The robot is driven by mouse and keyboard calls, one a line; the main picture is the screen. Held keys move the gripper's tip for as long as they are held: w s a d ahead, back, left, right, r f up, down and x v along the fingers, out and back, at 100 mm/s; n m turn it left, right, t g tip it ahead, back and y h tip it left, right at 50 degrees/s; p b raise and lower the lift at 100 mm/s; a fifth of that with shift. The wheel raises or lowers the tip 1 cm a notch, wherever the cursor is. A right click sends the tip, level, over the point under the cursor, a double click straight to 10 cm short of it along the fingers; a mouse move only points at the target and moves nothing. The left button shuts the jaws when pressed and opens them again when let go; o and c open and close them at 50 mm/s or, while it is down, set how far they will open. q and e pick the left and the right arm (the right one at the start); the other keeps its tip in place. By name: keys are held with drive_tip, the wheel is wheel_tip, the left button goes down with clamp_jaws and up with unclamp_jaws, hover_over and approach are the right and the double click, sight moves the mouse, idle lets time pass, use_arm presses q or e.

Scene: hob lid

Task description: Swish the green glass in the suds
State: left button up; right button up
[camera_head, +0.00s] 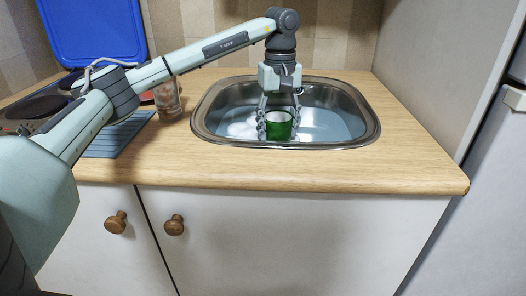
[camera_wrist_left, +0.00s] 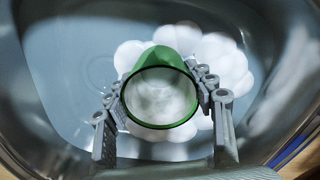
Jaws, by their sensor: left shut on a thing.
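The green glass (camera_head: 278,126) is upright in the sink (camera_head: 365,118), between the fingers of my left gripper (camera_head: 279,122), which is shut on it. In the left wrist view I look down into the glass (camera_wrist_left: 158,60), with the gripper's fingers (camera_wrist_left: 163,98) on its left and right sides. White suds (camera_wrist_left: 222,58) lie on the water around and below the glass; they also show in the head view (camera_head: 243,129). Whether the glass bottom touches the water is hard to tell. My right gripper is not in view.
A clear glass (camera_head: 168,98) stands on the counter left of the sink, by a blue-grey ribbed mat (camera_head: 118,138). A hob (camera_head: 40,105) with a raised blue lid (camera_head: 95,30) is at the left. The counter right of the sink (camera_head: 415,150) is clear; a wall bounds it.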

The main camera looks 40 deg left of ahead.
use_arm(q)
wheel_tip(320, 180, up, 13)
idle(0.7)
drive_tip(key=shift+f, duration=0.1)
idle(0.8)
